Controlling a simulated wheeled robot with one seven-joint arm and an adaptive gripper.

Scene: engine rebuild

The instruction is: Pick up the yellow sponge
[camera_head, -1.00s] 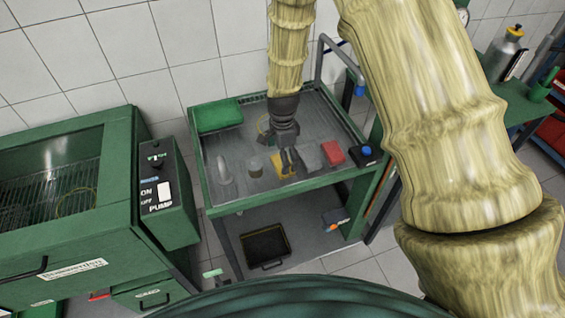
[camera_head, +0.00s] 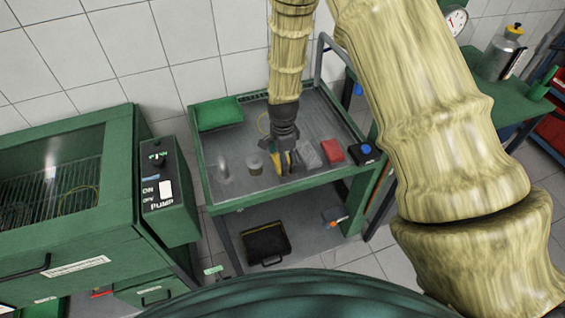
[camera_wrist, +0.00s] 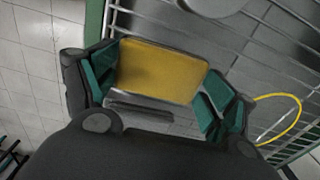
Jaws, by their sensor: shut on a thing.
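The yellow sponge (camera_wrist: 160,71) sits between the green finger pads of my gripper (camera_wrist: 158,88) in the wrist view, with both pads at its sides. In the head view my gripper (camera_head: 287,162) points down over the cart's grey top, and the sponge (camera_head: 279,167) shows partly, mostly hidden by the fingers. My gripper is shut on the sponge. I cannot tell whether the sponge touches the cart top or is just above it.
On the green-framed cart (camera_head: 256,202), a grey block (camera_head: 308,155), a red block (camera_head: 332,152) and a blue-topped dark box (camera_head: 367,153) are to the right.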

